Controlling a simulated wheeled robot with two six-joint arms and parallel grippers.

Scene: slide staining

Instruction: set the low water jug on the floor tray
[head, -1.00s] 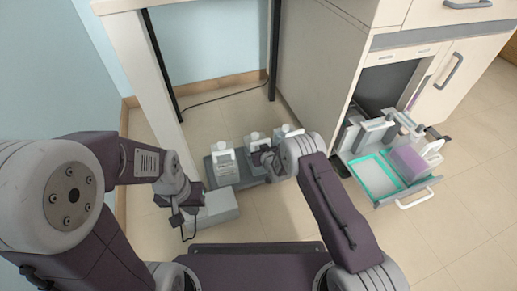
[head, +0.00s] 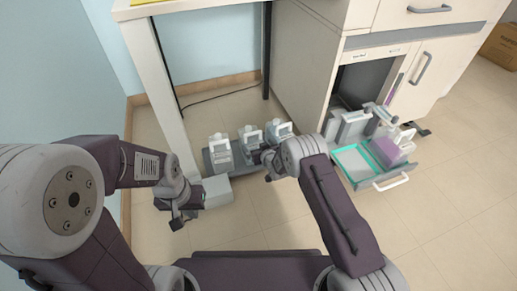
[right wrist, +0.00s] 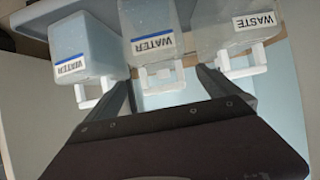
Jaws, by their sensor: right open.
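Three white-topped jugs stand in a row on the grey floor tray (head: 207,163) in the head view: a left jug (head: 220,153), a middle jug (head: 250,136) and a right, bluish jug (head: 279,131). In the right wrist view two carry WATER labels, the left bluish jug (right wrist: 85,42) and the middle jug (right wrist: 150,20); the other (right wrist: 222,25) is labelled WASTE. I cannot tell which water jug is low. My right gripper (head: 268,170) is open, its fingers either side of the middle jug's white handle (right wrist: 160,80), not closed on it. My left gripper (head: 178,215) hangs away from the jugs, its jaws unclear.
A pale grey box (head: 217,191) sits on the floor beside my left gripper. A pulled-out drawer (head: 383,185) with a teal-rimmed tray (head: 352,160) and a purple block (head: 388,148) stands at the right. The front floor is clear.

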